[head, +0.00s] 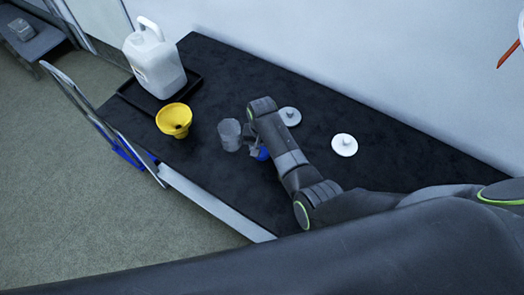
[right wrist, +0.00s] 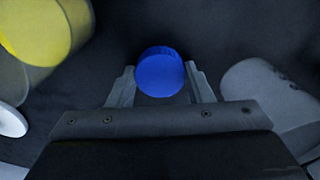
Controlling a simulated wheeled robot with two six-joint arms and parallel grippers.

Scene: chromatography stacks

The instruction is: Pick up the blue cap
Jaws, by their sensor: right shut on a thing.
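In the head view the right gripper (head: 257,152) is low over the black tabletop, close to a grey translucent beaker. I cannot tell whether the cap is clear of the table. My left gripper is not in view.
On the black table (head: 225,75), a yellow funnel (head: 174,120) and white jug (head: 155,62) stand left of the beaker (head: 230,135). White knobbed discs (head: 344,145) and (head: 290,116) lie to the right. A folding trolley (head: 100,125) stands at the table's left edge.

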